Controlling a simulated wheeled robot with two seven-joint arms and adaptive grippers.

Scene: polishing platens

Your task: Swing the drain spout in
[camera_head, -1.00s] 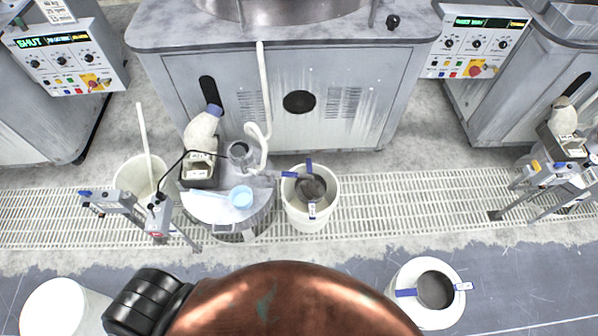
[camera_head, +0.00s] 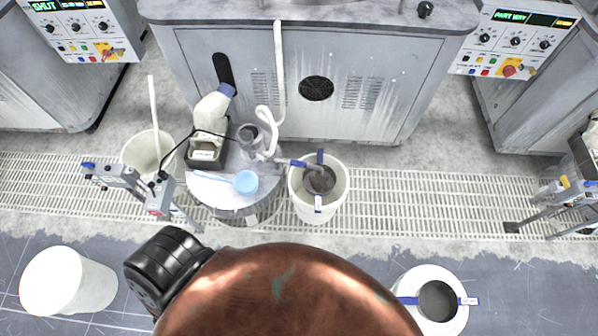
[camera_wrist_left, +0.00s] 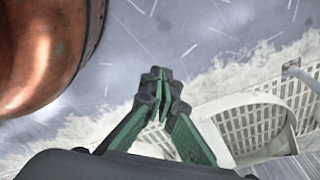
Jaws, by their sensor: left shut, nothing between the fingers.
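What looks like the drain spout (camera_head: 292,162), a short arm with a blue tab, reaches from the small round stand to the rim of a white bucket (camera_head: 341,190). A dark strainer (camera_head: 320,181) with blue tabs sits in that bucket. A pale hose (camera_head: 279,75) hangs from the middle machine to a metal cup (camera_head: 249,135) on the stand. In the left wrist view my left gripper (camera_wrist_left: 160,80) has green fingers closed together, empty, above the floor and apart from the pale curved rim (camera_wrist_left: 235,100) at right. My right gripper is not in view.
A bucket with a stick (camera_head: 153,105) stands at left. A white bucket (camera_head: 65,282) and a strainer bucket (camera_head: 436,300) stand in front. The right panel (camera_head: 515,40) reads PART WAY.

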